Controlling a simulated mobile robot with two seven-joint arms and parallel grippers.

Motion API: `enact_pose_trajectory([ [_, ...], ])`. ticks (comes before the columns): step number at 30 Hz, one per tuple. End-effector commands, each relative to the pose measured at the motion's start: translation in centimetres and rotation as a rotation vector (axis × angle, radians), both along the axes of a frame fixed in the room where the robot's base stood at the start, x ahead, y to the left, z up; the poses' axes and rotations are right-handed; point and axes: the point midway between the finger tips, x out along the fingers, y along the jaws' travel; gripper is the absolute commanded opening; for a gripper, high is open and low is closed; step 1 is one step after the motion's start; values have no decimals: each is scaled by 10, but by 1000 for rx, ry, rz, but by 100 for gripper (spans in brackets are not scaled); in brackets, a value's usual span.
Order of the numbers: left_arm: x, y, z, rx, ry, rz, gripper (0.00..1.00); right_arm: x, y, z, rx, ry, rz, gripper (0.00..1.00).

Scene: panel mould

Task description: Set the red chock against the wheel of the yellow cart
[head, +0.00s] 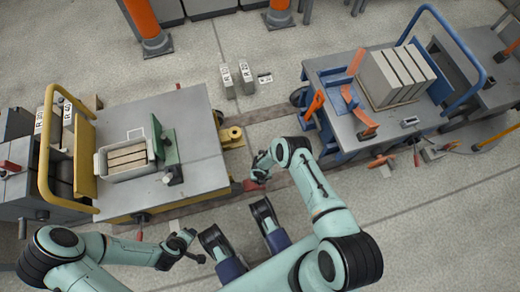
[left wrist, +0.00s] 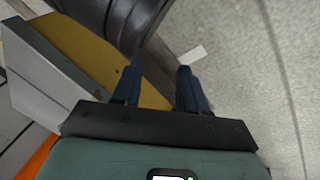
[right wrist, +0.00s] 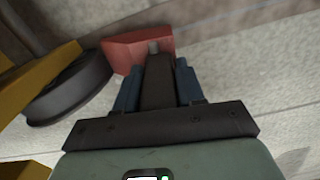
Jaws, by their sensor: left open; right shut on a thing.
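The yellow cart (head: 205,140) stands at the left in the head view, with a grey deck and yellow frame. One of its wheels (right wrist: 72,92) shows dark at the left of the right wrist view. My right gripper (right wrist: 157,85) is shut on the dark handle of the red chock (right wrist: 125,52). The chock is beside the wheel, close to its edge; I cannot tell whether they touch. In the head view the chock (head: 253,185) is small and partly hidden at the cart's right end. My left gripper (head: 195,246) is open and empty in front of the cart.
A blue cart (head: 345,125) with a grey block load stands at the right. A tow hitch (head: 232,136) sticks out from the yellow cart's right end. Small numbered blocks (head: 227,82) stand on the floor behind. Open floor (head: 420,220) lies at the front right.

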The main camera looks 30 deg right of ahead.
Motion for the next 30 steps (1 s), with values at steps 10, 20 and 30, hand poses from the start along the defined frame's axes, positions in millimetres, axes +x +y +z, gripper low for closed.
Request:
enact_pose_trajectory([
  [10, -31, 4, -29, -5, 104, 6, 43, 0, 0, -29, 0, 0, -1, 0],
  [20, -51, 7, -44, -9, 172, 12, 43, 1, 0, -44, 0, -1, -2, 0],
  [30, -55, 8, -45, -11, 184, 12, 43, 1, 0, -46, 0, -1, -2, 0],
])
